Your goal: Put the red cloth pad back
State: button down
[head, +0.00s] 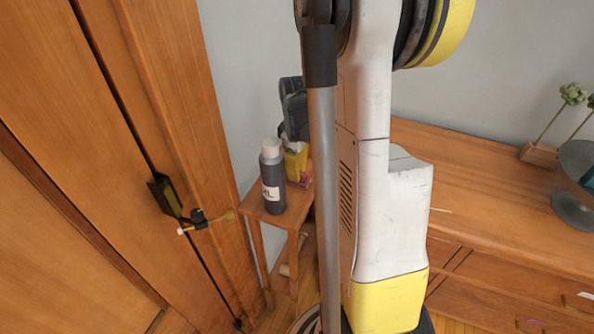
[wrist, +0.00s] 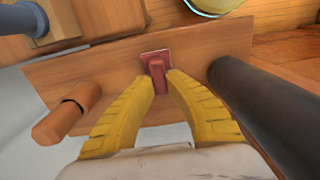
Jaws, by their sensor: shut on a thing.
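The red cloth pad (wrist: 156,64) is a small red piece between the tips of my gripper (wrist: 160,80) in the wrist view. The two yellow fingers are closed on it. It is over the brown wooden top of a small stand (wrist: 110,75); I cannot tell whether it touches the wood. In the head view my gripper (head: 296,163) is low over the stand, behind a dark bottle. A bit of red (head: 305,181) shows beside it, partly hidden by the bottle and my arm.
The dark bottle (head: 272,180) with a white cap stands on the stand's near part, close to my gripper. A wooden door with a handle (head: 200,220) is at the left. A wooden dresser (head: 480,180) with a bowl (head: 573,205) is at the right.

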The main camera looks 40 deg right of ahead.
jog(key=shift+f, duration=0.25)
jog(key=c, duration=1.4)
grip_release()
notch_tip(320, 180, up, 12)
